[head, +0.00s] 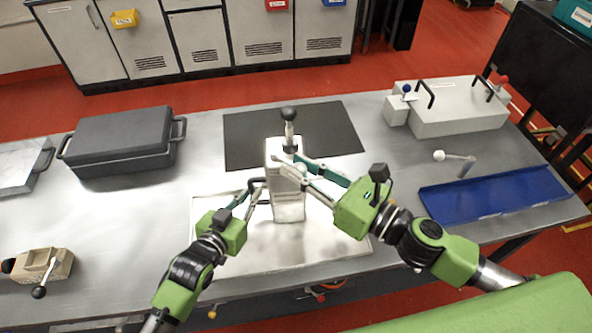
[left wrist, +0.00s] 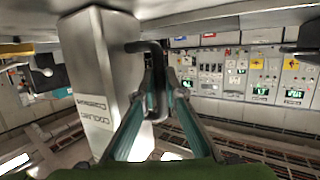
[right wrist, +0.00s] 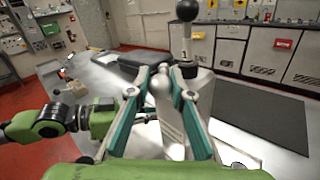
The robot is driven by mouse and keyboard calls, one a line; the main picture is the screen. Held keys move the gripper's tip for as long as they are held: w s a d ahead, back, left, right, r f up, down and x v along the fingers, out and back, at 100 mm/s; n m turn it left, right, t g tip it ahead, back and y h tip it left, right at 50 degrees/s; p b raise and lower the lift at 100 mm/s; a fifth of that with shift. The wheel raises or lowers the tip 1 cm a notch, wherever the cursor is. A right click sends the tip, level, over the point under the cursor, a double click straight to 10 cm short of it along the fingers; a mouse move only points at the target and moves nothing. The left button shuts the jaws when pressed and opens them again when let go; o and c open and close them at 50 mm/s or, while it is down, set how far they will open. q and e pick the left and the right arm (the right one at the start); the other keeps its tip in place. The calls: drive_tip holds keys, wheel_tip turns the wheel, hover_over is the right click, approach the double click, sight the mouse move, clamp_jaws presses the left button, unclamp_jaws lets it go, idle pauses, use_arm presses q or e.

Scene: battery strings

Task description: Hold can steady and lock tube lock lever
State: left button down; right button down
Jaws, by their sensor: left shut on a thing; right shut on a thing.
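The can (head: 288,198), a tall pale metal box, stands upright on a shiny metal plate (head: 225,262) at the table's middle. Its printed side and black handle show in the left wrist view. My left gripper (head: 254,192) is shut on that black handle (left wrist: 155,62) at the can's left side. A black ball knob (head: 288,113) on an upright rod rises from the can's top; it also shows in the right wrist view (right wrist: 187,10). My right gripper (right wrist: 161,82) is shut on the pale rounded end of the lock lever (right wrist: 160,86) near the can's top. The fingers partly hide the lever.
A dark mat (head: 335,130) lies behind the can. A dark lidded case (head: 120,142) is at left, and a small beige lever block (head: 45,265) at front left. A grey box (head: 455,107) and a blue tray (head: 490,196) are at right.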

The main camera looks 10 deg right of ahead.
use_arm(q)
drive_tip(key=shift+s+a+f, duration=0.1)
drive_tip(key=shift+s+f, duration=0.05)
drive_tip(key=shift+f, duration=0.3)
use_arm(e)
drive_tip(key=shift+w+d+f+n+g+y, duration=0.15)
drive_tip(key=shift+d+f+n+g+y, duration=0.05)
drive_tip(key=shift+n+g+y, duration=0.25)
drive_tip(key=c, duration=1.8)
unclamp_jaws()
drive_tip(key=shift+r, duration=0.1)
drive_tip(key=shift+v, duration=6.1)
drive_tip(key=shift+a+r, duration=0.1)
use_arm(q)
drive_tip(key=c, duration=2)
unclamp_jaws()
drive_tip(key=shift+w+r, duration=0.1)
drive_tip(key=shift+w, duration=0.15)
use_arm(e)
drive_tip(key=shift+w, duration=0.1)
use_arm(q)
drive_tip(key=shift+r, duration=0.1)
